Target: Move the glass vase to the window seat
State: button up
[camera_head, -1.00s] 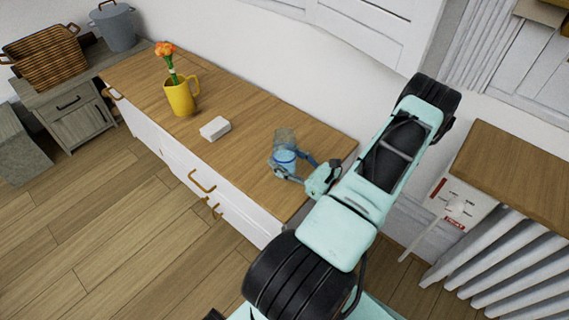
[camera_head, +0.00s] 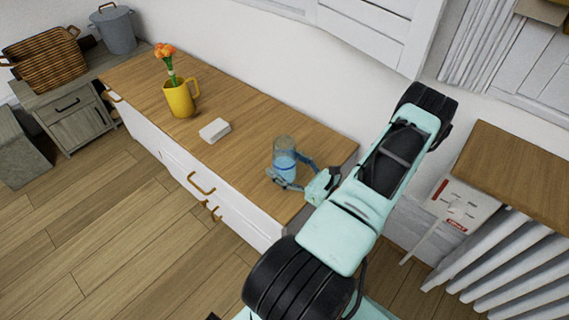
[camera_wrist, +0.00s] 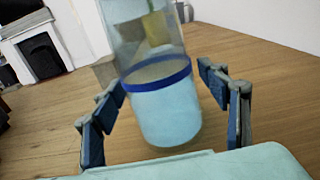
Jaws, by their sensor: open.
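The glass vase (camera_head: 285,157) is a clear cylinder with a blue band and a pale blue lower part. It stands upright on the wooden top of the white cabinet (camera_head: 245,120), near its right end. My gripper (camera_head: 289,174) is open, low beside the vase, with one finger on either side of it. In the wrist view the vase (camera_wrist: 165,112) stands in front of and between the open fingers of my gripper (camera_wrist: 170,100), with a gap visible at both sides. I cannot make out a window seat for certain.
A yellow jug (camera_head: 180,100) with orange flowers and a small white box (camera_head: 214,130) stand farther left on the cabinet. A wicker basket (camera_head: 44,62) and a grey pot (camera_head: 114,30) are at the far left. A wooden shelf (camera_head: 520,175) over a radiator (camera_head: 510,255) is at right.

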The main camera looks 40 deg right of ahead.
jog(key=s+d+p, duration=0.1)
jog(key=s+p, duration=0.1)
jog(key=s, duration=1)
jog(key=shift+r, duration=0.15)
